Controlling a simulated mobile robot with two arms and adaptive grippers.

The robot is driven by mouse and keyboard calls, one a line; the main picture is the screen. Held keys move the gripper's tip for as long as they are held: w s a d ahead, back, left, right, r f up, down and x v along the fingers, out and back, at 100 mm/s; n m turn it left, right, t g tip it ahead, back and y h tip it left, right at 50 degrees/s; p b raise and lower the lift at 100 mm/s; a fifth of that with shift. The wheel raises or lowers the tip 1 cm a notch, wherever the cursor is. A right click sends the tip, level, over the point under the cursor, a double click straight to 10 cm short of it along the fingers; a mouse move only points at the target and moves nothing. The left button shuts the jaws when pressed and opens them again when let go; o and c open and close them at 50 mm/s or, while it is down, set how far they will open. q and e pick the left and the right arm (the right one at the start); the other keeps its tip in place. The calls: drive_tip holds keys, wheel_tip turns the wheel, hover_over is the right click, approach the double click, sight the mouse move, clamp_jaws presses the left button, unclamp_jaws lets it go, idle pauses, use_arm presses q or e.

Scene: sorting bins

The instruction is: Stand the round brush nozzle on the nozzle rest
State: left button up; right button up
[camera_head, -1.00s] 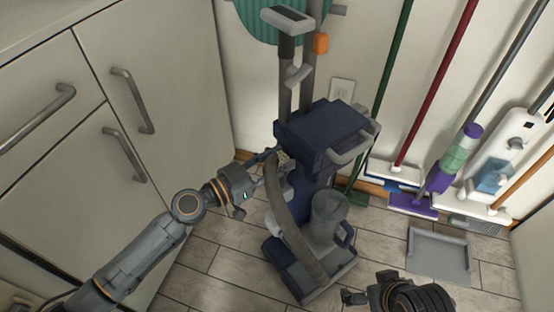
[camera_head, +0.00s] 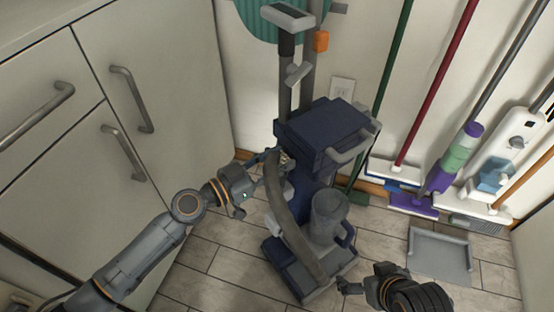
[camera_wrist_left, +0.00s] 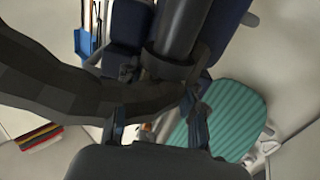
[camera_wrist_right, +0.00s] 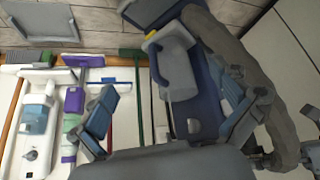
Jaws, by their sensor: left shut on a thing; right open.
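In the left wrist view a small pale and orange-brown part (camera_wrist_left: 146,130) shows between the fingers. I cannot make out the nozzle rest clearly. My right gripper (camera_head: 346,287) is open and empty, low in front of the vacuum's base; its spread fingers (camera_wrist_right: 172,118) show in the right wrist view.
The thick grey hose (camera_head: 282,205) curves down close to my left gripper. A grey jug-like canister (camera_head: 328,215) is on the vacuum's front. Cabinets (camera_head: 90,120) stand left. Brooms and mops (camera_head: 440,190) line the wall, with a grey dustpan (camera_head: 440,255) on the floor.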

use_arm(q)
drive_tip(key=shift+f, duration=0.2)
use_arm(e)
drive_tip(key=shift+w+a+r+t, duration=0.25)
drive_tip(key=shift+w+t, duration=0.1)
drive_tip(key=shift+w, duration=0.25)
drive_tip(key=shift+w+a+r+t, duration=0.1)
drive_tip(key=shift+w+r+t, duration=0.1)
drive_tip(key=shift+w+t, duration=0.25)
drive_tip(key=shift+w, duration=0.2)
use_arm(q)
drive_tip(key=shift+f+b, duration=0.25)
drive_tip(key=shift+b, duration=0.25)
drive_tip(key=shift+f, duration=0.15)
use_arm(e)
drive_tip(key=shift+w+a+r+t+y, duration=0.2)
drive_tip(key=shift+w+r+t, duration=0.2)
drive_tip(key=shift+w, duration=0.2)
drive_tip(key=shift+w+a+r+t+y, duration=0.15)
drive_tip(key=shift+w+a+r+t, duration=0.2)
drive_tip(key=shift+w, duration=0.3)
drive_tip(key=shift+w+a+r+t+y, duration=0.15)
drive_tip(key=shift+w+r+t, duration=0.2)
drive_tip(key=shift+w+r, duration=0.2)
drive_tip(key=shift+w, duration=0.1)
